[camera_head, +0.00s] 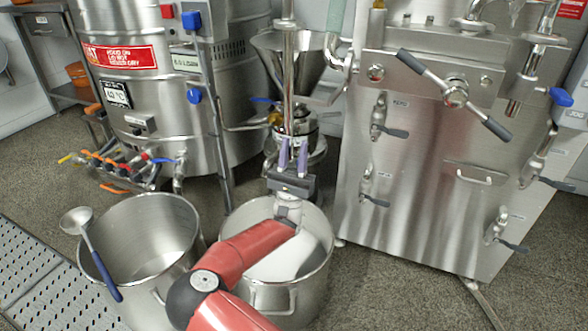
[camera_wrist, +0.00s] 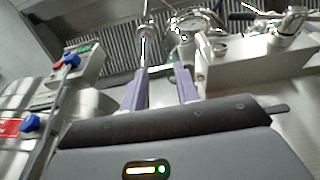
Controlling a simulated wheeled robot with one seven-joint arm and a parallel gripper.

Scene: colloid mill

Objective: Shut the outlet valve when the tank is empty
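My gripper (camera_head: 293,150) is raised above the right pot, in front of the mill. Its two purple fingers stand apart with nothing visible between them; they also show apart in the wrist view (camera_wrist: 162,88). The large steel tank (camera_head: 235,75) stands behind, at left. A blue-handled valve (camera_head: 168,161) sits low on its front. Another blue lever (camera_head: 263,100) sits by a brass fitting left of the mill (camera_head: 310,128), behind the gripper. I cannot tell which is the outlet valve. The tank's inside and level are hidden.
The right pot (camera_head: 258,300) holds something whitish, partly behind my arm. The left pot (camera_head: 130,215) looks empty, with a ladle (camera_head: 100,264) over its rim. A steel cabinet (camera_head: 420,215) with several levers stands at right. Coloured valves (camera_head: 118,162) cluster at the tank's foot.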

